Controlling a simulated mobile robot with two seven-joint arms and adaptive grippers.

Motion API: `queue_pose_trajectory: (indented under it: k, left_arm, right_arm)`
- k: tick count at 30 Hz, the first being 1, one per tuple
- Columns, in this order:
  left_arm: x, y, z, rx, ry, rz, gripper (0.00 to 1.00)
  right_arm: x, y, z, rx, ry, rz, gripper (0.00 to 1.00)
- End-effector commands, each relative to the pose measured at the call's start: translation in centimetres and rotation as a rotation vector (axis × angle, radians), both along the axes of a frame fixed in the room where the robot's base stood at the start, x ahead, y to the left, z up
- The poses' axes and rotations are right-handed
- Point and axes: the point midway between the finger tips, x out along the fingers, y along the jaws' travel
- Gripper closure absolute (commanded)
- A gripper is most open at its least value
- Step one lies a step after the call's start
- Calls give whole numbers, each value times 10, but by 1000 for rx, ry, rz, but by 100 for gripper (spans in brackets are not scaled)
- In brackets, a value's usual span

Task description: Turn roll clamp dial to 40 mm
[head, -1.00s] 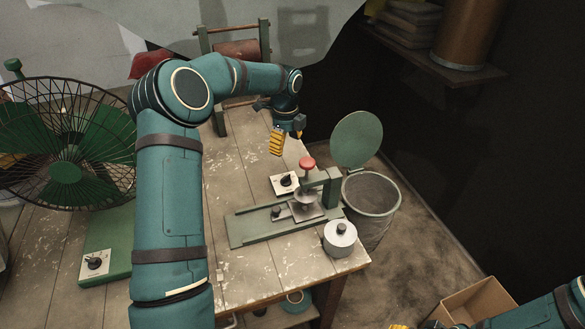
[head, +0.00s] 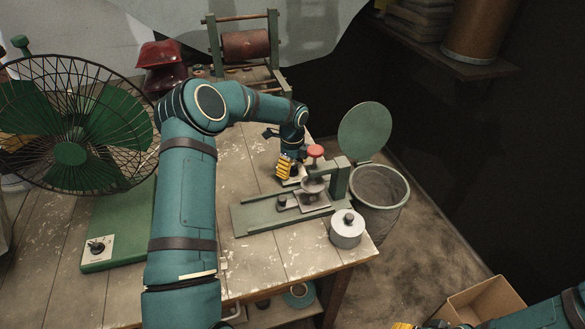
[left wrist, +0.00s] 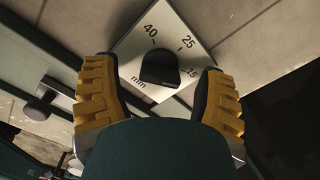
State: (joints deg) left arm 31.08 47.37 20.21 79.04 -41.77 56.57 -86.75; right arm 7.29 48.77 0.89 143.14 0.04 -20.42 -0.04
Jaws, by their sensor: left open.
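The roll clamp dial is a black knob (left wrist: 159,68) on a white plate (left wrist: 135,68) marked 40, 25, 15 and mm in the left wrist view. I cannot tell for certain which mark the knob points at. In the head view, my gripper largely covers the plate (head: 293,182). My left gripper (left wrist: 157,70) is open, its yellow ribbed fingers on either side of the knob with gaps. It also shows in the head view (head: 285,168), just above the dial. Only a yellow tip of my right gripper (head: 403,326) shows at the bottom edge.
A green clamp stand (head: 265,217) with a red knob (head: 315,151) stands close beside the dial. A metal pot (head: 347,232) sits near the table corner. A bin (head: 379,195) stands beyond the edge. A caged fan (head: 70,125) with its own dial (head: 97,247) is at left.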

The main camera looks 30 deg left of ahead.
Motion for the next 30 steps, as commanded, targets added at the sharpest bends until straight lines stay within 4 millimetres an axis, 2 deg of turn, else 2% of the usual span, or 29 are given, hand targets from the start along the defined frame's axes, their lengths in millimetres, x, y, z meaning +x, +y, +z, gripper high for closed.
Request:
queue_pose_trajectory:
  k: [8,11,12,14,15,23,30]
  left_arm:
    - [0,0,-1,0,-1,0,29]
    - [0,0,-1,0,-1,0,59]
    - [0,0,-1,0,-1,0,73]
    - [0,0,-1,0,-1,0,94]
    - [0,0,-1,0,0,0,98]
    - [0,0,-1,0,0,17,99]
    - [0,-1,-1,0,0,117,99]
  right_arm:
    - [0,0,0,0,-1,0,53]
    - [0,0,0,0,-1,0,53]
    - [0,0,0,0,-1,0,53]
    - [0,0,0,0,-1,0,53]
    - [0,0,0,0,-1,0,53]
    - [0,0,1,0,0,0,53]
    - [-1,0,4,0,1,0,53]
